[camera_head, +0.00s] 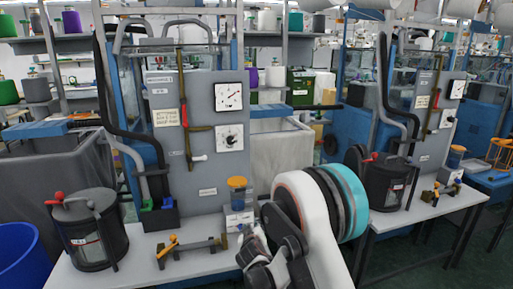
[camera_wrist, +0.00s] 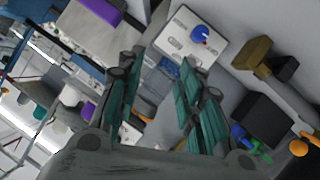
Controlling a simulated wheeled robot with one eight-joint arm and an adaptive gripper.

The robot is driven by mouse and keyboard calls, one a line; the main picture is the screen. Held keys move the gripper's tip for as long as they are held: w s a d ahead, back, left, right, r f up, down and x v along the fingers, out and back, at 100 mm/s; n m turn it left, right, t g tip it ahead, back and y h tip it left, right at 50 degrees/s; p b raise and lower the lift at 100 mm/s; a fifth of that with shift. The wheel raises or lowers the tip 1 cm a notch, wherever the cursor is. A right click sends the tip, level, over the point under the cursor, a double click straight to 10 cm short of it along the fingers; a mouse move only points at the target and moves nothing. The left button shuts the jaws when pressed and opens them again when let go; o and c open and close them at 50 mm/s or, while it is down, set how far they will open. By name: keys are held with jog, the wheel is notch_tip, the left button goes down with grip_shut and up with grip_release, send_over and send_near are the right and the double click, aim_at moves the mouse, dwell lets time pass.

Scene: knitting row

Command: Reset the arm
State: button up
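My gripper (camera_head: 250,250) is low in the middle of the head view, above the front of the near workbench (camera_head: 205,232), partly hidden by my own arm. In the wrist view my gripper (camera_wrist: 160,72) shows its two teal-padded fingers spread apart. Nothing is held between them. Beyond the fingertips is a white panel with a blue knob (camera_wrist: 196,36). My arm (camera_head: 325,245) is bent, with its white and teal joint at the right of the gripper.
A dark lidded pot (camera_head: 90,235) stands at the bench's left, and a brass-and-grey fixture (camera_head: 192,248) lies at its front. A grey gauge panel (camera_head: 205,130) rises behind. An orange-topped jar (camera_head: 237,190) is close behind my gripper. A second similar station (camera_head: 430,120) stands at right.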

jog(key=s+d+r+m+g+h, duration=0.1)
jog(key=s+d+r+m+g, duration=0.1)
jog(key=s+d+r, duration=0.7)
jog(key=s+d+r+m+g, duration=0.1)
jog(key=s+d+r, duration=0.6)
jog(key=r, duration=0.4)
jog(key=s+d+m+g, duration=0.1)
jog(key=s+d, duration=0.2)
jog(key=s, duration=1.1)
jog(key=s+d+m+g, duration=0.1)
jog(key=s+d+g, duration=0.1)
jog(key=s, duration=1.3)
jog(key=shift+d+r+m+g+y, duration=0.15)
jog(key=shift+d+m+g+y, duration=0.15)
jog(key=shift+d+y, duration=0.15)
jog(key=shift+w, duration=0.1)
